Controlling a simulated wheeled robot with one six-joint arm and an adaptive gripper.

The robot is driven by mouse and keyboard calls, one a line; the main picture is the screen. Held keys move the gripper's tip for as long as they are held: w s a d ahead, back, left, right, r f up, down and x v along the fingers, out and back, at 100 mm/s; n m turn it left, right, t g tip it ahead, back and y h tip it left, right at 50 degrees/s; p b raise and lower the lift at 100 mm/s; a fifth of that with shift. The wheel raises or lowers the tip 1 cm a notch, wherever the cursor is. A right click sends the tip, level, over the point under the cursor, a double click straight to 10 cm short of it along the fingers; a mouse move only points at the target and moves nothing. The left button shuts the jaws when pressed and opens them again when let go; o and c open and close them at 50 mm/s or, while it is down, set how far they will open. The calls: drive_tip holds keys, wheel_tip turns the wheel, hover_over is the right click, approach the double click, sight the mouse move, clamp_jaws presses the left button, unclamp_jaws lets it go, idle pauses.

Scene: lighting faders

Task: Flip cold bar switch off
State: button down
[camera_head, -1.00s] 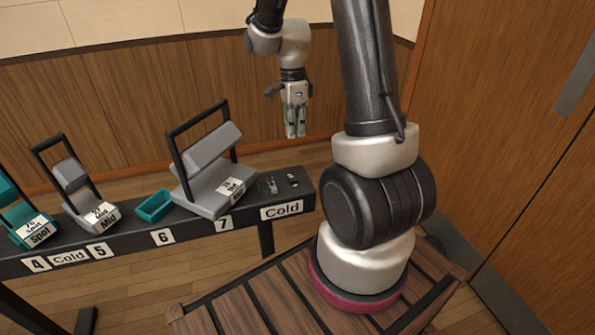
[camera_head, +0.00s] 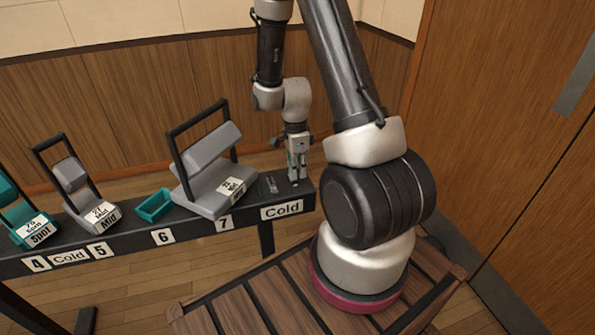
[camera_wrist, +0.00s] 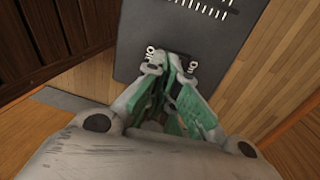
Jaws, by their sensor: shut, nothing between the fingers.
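The dark bar (camera_head: 122,238) carries a white "Cold" label (camera_head: 282,211) on the front of its right end. A small switch fitting (camera_head: 271,184) shows on the bar's top there, left of my gripper. My gripper (camera_head: 296,179) points down at the bar's right end, its fingers together and empty. In the wrist view my gripper (camera_wrist: 168,62) lies over the end of the dark bar (camera_wrist: 165,28).
A grey light with a black yoke (camera_head: 208,170) stands on the bar just left of the switch end. An empty teal tray (camera_head: 154,205) and a smaller grey light (camera_head: 82,192) are further left. A wooden slatted platform (camera_head: 257,305) is in front.

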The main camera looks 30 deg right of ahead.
drive_tip(key=shift+s+f, duration=0.2)
drive_tip(key=shift+f, duration=0.1)
drive_tip(key=shift+w, duration=0.1)
idle(0.3)
drive_tip(key=shift+w+d+r, duration=0.1)
drive_tip(key=shift+w+d, duration=0.05)
drive_tip(key=shift+w, duration=0.6)
drive_tip(key=shift+r, duration=0.15)
wheel_tip(320, 180, up, 14)
drive_tip(key=w, duration=0.1)
drive_tip(key=shift+w+d, duration=0.25)
drive_tip(key=shift+w, duration=0.05)
